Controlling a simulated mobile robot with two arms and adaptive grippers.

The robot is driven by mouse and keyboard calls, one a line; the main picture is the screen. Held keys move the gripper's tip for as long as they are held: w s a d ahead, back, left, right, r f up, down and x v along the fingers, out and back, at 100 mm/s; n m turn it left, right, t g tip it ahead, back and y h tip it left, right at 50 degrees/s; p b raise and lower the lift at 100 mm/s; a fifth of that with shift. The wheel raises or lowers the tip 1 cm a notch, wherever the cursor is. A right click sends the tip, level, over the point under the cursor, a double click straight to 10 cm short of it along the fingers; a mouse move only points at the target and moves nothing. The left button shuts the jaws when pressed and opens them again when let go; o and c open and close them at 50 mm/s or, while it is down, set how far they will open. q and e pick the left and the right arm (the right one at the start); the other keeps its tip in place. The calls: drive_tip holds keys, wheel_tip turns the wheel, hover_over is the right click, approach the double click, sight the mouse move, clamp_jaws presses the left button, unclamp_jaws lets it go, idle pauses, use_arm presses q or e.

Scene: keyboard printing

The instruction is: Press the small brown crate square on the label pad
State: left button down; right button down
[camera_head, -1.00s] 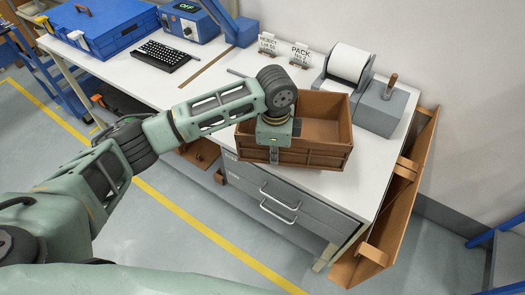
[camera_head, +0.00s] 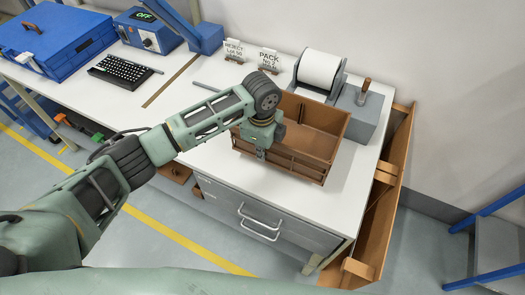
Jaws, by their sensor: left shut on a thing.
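The small brown crate (camera_head: 312,147) is an open, empty wooden box over the right part of the white bench, in front of the label roll machine. Its front side runs roughly along the bench's front edge. My left gripper (camera_head: 261,153) points down at the crate's front wall, near its left part, and is shut on that wall. I cannot tell whether the crate touches the bench top. I cannot make out the label pad. My right gripper is not in view.
Behind the crate stand a white label roll (camera_head: 320,69), a grey box with a wooden handle (camera_head: 361,107) and sign cards (camera_head: 268,60). A keyboard (camera_head: 121,71), blue case (camera_head: 57,38) and blue device (camera_head: 148,30) are at left. A brown trough (camera_head: 382,205) flanks the bench's right end.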

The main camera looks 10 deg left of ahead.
use_arm(q)
drive_tip(key=shift+w+f, duration=0.1)
drive_tip(key=shift+f, duration=0.5)
drive_tip(key=shift+f+b, duration=0.3)
drive_tip(key=shift+b, duration=0.05)
drive_tip(key=shift+f+b, duration=0.4)
drive_tip(key=shift+f, duration=1.05)
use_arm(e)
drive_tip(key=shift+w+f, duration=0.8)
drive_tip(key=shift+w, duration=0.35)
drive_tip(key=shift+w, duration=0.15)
